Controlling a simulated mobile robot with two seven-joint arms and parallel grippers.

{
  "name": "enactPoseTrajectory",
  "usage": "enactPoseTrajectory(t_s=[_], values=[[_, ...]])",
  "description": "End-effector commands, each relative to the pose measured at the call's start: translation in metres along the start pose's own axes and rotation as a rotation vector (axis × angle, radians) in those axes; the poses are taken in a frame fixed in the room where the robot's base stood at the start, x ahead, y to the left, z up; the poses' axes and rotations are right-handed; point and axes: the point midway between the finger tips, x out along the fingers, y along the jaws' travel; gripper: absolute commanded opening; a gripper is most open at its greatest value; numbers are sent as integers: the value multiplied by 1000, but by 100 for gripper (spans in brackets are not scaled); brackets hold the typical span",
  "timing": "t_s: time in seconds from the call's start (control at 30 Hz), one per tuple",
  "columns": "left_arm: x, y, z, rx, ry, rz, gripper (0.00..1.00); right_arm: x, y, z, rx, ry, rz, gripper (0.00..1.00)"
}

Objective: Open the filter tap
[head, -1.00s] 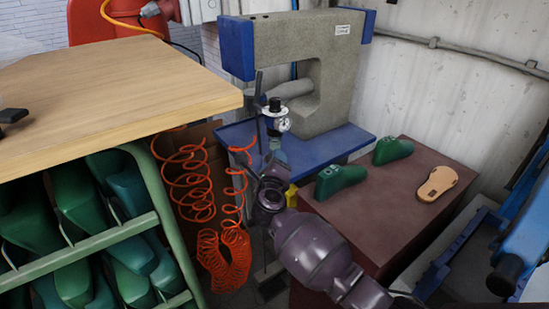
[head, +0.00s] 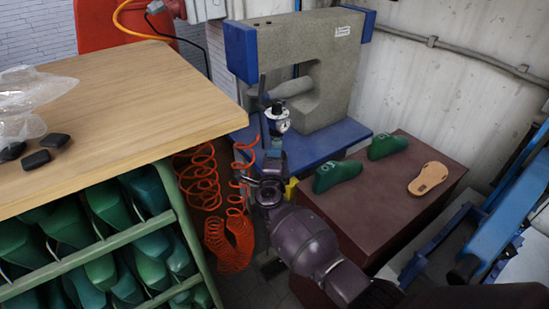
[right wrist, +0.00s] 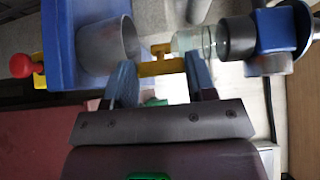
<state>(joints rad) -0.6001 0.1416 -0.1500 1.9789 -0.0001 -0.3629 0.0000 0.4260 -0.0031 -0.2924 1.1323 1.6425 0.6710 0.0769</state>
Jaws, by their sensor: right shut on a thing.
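The filter (head: 279,118), with a dark top knob and a round gauge, stands at the near edge of the blue press table in the head view. In the right wrist view its clear bowl (right wrist: 200,40) lies sideways, with the yellow tap (right wrist: 160,68) beside its end. My right gripper (right wrist: 162,76) is shut on the yellow tap, with one finger on each side of it. In the head view my right gripper (head: 273,166) is just below the filter, and the contact is too small to make out there. My left gripper is not in view.
A wooden table (head: 140,100) with a plastic bag (head: 30,95) stands at left. Orange coiled hoses (head: 230,235) hang beside the filter. The grey press (head: 335,80) stands behind. A brown box (head: 385,215) at right bears green lasts (head: 338,175) and a tan sole (head: 428,178).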

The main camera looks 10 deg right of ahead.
Motion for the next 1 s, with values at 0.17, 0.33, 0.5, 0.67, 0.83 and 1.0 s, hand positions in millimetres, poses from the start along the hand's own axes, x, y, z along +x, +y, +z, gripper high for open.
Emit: enactPoseTrajectory(t_s=[0.17, 0.33, 0.5, 0.67, 0.83, 1.0], values=[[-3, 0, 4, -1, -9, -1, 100, -1, 2, 0, -12, -1, 3, 27], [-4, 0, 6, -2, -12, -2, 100, -1, 2, 0, -12, -1, 3, 27], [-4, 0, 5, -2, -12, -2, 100, -1, 2, 0, -12, -1, 3, 60], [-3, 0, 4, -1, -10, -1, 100, 0, 1, 0, -11, -1, 2, 77], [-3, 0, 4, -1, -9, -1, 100, 0, 1, 0, -10, 0, 1, 77], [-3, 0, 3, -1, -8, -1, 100, -6, 1, 1, -8, -1, 2, 77]])
